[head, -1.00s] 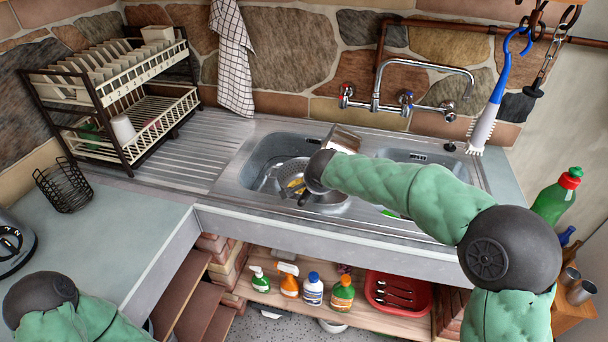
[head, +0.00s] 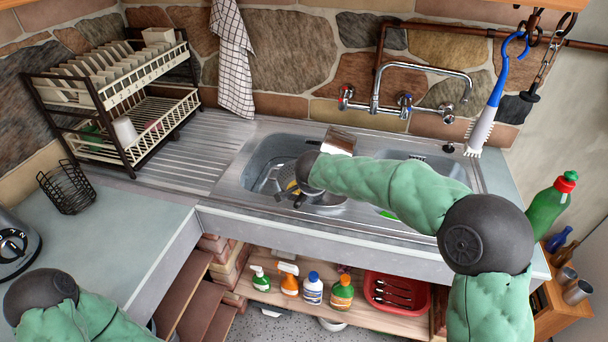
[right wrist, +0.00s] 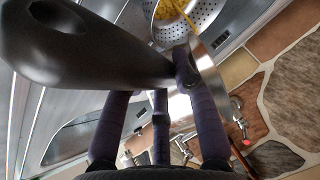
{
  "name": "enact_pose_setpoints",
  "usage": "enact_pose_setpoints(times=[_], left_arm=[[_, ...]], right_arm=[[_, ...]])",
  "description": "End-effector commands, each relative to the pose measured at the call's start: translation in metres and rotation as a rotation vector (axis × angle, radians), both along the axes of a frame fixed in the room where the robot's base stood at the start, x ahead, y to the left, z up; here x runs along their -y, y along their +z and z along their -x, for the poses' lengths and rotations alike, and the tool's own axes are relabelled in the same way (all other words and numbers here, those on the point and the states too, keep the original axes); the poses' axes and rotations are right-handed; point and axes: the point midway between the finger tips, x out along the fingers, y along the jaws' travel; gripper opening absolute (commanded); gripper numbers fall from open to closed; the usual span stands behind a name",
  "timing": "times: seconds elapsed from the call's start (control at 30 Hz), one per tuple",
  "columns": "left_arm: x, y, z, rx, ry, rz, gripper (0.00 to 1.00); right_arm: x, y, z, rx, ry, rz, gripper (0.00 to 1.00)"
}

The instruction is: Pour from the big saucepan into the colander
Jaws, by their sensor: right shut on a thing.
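The perforated metal colander (right wrist: 200,14) sits in the left sink basin, with yellow food (right wrist: 172,8) in it. In the head view the colander (head: 284,174) is partly hidden by my right wrist. My right gripper (right wrist: 160,88) is over that basin, shut on the dark handle (right wrist: 95,50) of the big saucepan. The saucepan's shiny steel body (head: 340,142) shows behind my wrist, tilted on its side; it also shows in the right wrist view (right wrist: 208,85), close to the colander. Its inside is hidden. My left arm is at the lower left, its gripper out of view.
A tap (head: 405,100) stands behind the sink. A dish rack (head: 120,105) with plates is at left, beside the ribbed drainboard (head: 190,150). A brush (head: 485,125) and chain hang at right. A green bottle (head: 548,208) is at the far right. The left counter (head: 120,225) is mostly clear.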

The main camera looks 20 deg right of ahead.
Motion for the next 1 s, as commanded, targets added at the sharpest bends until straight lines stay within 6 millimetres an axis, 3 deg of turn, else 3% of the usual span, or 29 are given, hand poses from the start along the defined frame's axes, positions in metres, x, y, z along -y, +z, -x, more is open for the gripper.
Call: enact_pose_setpoints(times=[1.0], left_arm=[[0.000, 0.035, 0.000, 0.000, 0.000, 0.000, 0.40]], right_arm=[[-0.017, 0.008, -0.013, -0.055, -0.001, 0.094, 0.00]])
